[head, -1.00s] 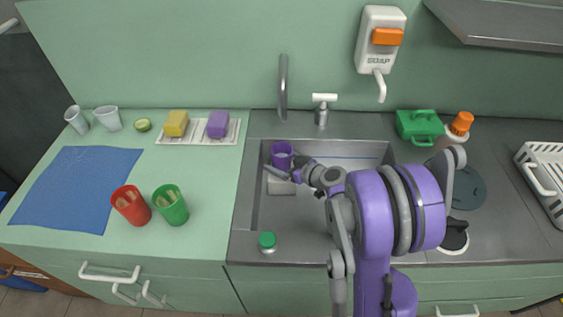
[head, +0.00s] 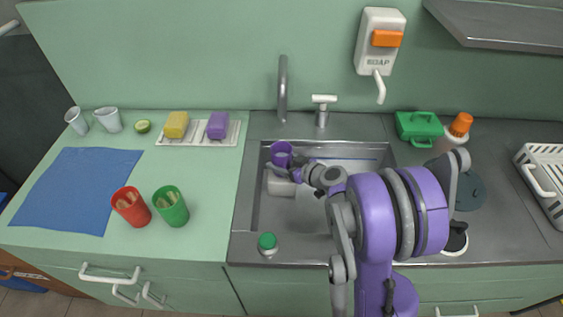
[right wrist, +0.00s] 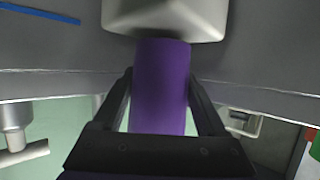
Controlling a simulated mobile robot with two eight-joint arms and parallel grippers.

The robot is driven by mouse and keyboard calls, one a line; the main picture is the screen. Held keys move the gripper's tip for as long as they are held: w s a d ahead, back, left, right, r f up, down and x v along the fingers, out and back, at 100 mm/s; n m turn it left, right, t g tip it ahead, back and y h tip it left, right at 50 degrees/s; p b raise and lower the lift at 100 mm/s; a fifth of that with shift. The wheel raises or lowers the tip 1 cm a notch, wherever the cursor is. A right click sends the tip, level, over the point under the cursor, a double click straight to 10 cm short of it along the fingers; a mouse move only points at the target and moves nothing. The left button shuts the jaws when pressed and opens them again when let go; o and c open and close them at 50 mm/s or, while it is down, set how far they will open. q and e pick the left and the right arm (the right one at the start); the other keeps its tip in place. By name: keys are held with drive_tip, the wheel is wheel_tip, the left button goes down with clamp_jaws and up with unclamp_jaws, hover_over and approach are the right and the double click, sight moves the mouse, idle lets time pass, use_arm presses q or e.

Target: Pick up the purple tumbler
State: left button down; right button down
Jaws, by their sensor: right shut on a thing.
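The purple tumbler (head: 281,152) is in the sink's left rear part in the head view, below the faucet. My right gripper (head: 284,170) is at its near side. In the right wrist view the tumbler (right wrist: 161,85) stands between the two dark fingers of the right gripper (right wrist: 163,90), which are shut on it. A white block-like thing (head: 280,186) lies in the sink just in front of the tumbler; a pale block (right wrist: 165,14) also shows at the tumbler's end in the wrist view. My left gripper is not in view.
The sink (head: 272,225) has a faucet (head: 283,85) behind it and a green-capped bottle (head: 267,243) at its front edge. Red (head: 131,205) and green (head: 171,205) cups stand on the left counter. A blue stick (right wrist: 40,13) is in the sink.

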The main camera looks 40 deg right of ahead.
sight(281, 142)
drive_tip(key=shift+r+p, duration=1.2)
drive_tip(key=shift+r, duration=2.95)
drive_tip(key=shift+w+a+r, duration=0.1)
drive_tip(key=shift+w+r, duration=0.15)
drive_tip(key=shift+w, duration=0.45)
drive_tip(key=shift+w+a+r, duration=0.1)
drive_tip(key=shift+w+r, duration=0.15)
drive_tip(key=shift+w, duration=0.45)
drive_tip(key=shift+p, duration=0.65)
drive_tip(key=shift+s+d, duration=0.2)
drive_tip(key=shift+s, duration=1.25)
